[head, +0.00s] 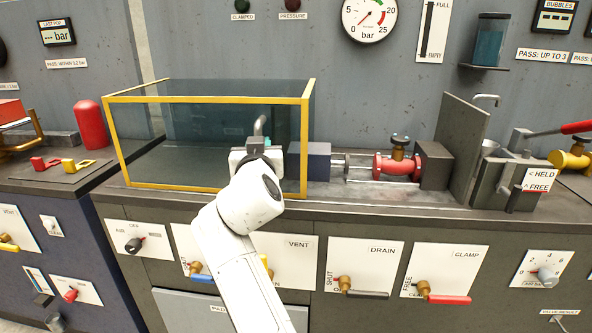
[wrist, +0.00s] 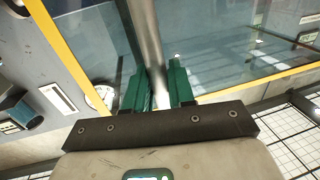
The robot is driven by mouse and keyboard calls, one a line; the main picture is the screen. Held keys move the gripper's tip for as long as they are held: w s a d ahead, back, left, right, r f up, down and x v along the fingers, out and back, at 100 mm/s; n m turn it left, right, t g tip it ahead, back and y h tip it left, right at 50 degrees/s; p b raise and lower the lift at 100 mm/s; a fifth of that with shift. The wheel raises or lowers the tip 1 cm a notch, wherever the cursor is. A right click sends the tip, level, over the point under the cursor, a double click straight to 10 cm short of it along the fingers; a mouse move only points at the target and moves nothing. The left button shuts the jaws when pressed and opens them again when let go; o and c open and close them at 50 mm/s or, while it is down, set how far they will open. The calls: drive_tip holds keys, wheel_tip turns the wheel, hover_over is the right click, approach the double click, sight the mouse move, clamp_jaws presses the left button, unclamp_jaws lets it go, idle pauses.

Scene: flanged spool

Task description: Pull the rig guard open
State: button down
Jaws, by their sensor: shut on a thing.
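The rig guard (head: 180,99) is a tinted clear box with a yellow frame, standing over the left part of the bench in the head view. In the wrist view its yellow frame (wrist: 62,42) and tinted panes fill much of the upper picture. A grey metal handle bar (wrist: 149,45) runs down between the green fingers of my gripper (wrist: 157,88). My gripper is shut on this handle. In the head view my gripper (head: 260,142) is at the guard's front, near its right end, and the bent top of the handle (head: 260,122) shows above it. My wrist hides the lower handle.
Right of the guard stand a dark blue block (head: 318,162), a red flanged spool (head: 396,168) and an upright grey plate (head: 463,130). A red cylinder (head: 90,125) stands close on the left. Several valve levers line the bench front below, including the drain lever (head: 362,294).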

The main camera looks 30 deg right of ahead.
drive_tip(key=shift+w+a+b, duration=0.45)
drive_tip(key=shift+w+a, duration=0.15)
drive_tip(key=shift+a, duration=0.3)
drive_tip(key=shift+w+a+b, duration=0.4)
drive_tip(key=shift+w+a, duration=0.15)
drive_tip(key=shift+a, duration=0.3)
drive_tip(key=c, duration=1.1)
unclamp_jaws()
drive_tip(key=p+v, duration=0.1)
drive_tip(key=v, duration=0.9)
drive_tip(key=shift+s, duration=0.4)
drive_tip(key=shift+a, duration=0.1)
